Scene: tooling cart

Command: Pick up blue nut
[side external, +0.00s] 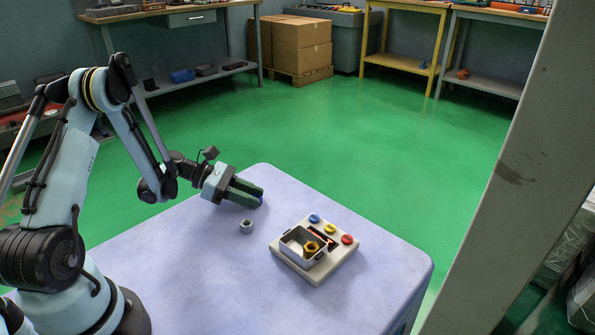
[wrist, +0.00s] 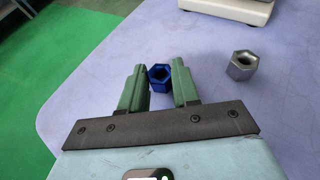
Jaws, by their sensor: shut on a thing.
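The blue nut (wrist: 159,76) sits between the two green fingers of my gripper (wrist: 159,82) in the wrist view. My gripper is shut on it, low at the table. In the side external view my gripper (side external: 252,194) is over the table's far left part, and only a bit of the blue nut (side external: 262,200) shows at the fingertips. I cannot tell whether the nut touches the table.
A grey nut (side external: 246,227) stands on the pale table (side external: 190,270) beside my gripper; it also shows in the wrist view (wrist: 242,65). A light tray unit (side external: 315,272) with a yellow nut (side external: 310,248) inside and blue, yellow and red buttons stands to the right.

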